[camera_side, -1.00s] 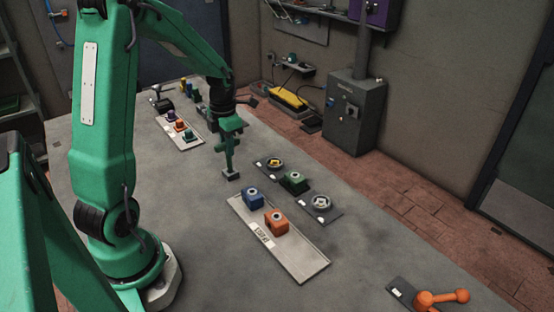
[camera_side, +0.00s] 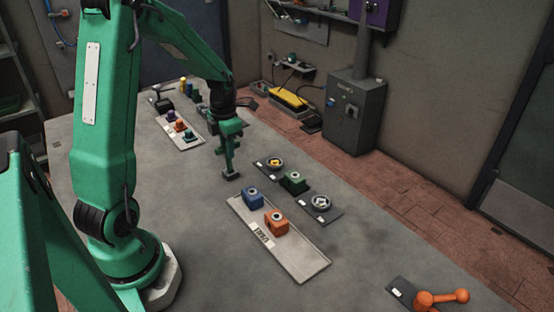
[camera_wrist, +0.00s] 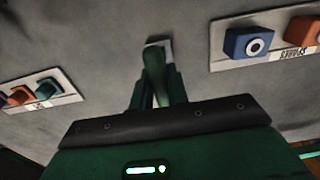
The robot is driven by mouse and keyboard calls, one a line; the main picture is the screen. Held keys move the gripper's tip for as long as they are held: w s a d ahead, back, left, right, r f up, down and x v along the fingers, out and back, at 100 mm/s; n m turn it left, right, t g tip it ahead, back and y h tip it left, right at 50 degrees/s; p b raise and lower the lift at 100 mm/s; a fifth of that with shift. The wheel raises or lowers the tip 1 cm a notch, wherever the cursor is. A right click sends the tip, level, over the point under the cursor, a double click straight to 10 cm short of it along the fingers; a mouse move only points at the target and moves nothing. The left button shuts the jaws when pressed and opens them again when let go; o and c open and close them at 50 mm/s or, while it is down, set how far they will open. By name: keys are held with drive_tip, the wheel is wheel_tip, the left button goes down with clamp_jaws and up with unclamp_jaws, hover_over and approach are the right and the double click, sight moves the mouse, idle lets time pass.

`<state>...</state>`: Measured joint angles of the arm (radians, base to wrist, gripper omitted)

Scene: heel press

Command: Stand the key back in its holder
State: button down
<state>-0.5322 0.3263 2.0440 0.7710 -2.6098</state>
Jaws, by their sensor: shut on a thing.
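My gripper (camera_side: 228,160) points down over the bare middle of the table, left of the round dials. In the wrist view its two green fingers (camera_wrist: 158,92) are shut on a green upright piece, which I take to be the key (camera_wrist: 154,65). The fingers and wrist hide much of its shape.
A pale tray (camera_side: 308,265) with a blue block (camera_side: 252,194) and an orange block (camera_side: 276,221) lies at front right. Dark plates carry dials (camera_side: 321,202) and a green block (camera_side: 293,181). Another tray (camera_side: 188,143) is behind. An orange lever (camera_side: 440,298) stands near front right.

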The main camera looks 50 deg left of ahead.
drive_tip(key=shift+f, duration=0.3)
idle(0.4)
drive_tip(key=c, duration=1.3)
unclamp_jaws()
drive_tip(key=shift+r, duration=0.15)
drive_tip(key=shift+r, duration=3.8)
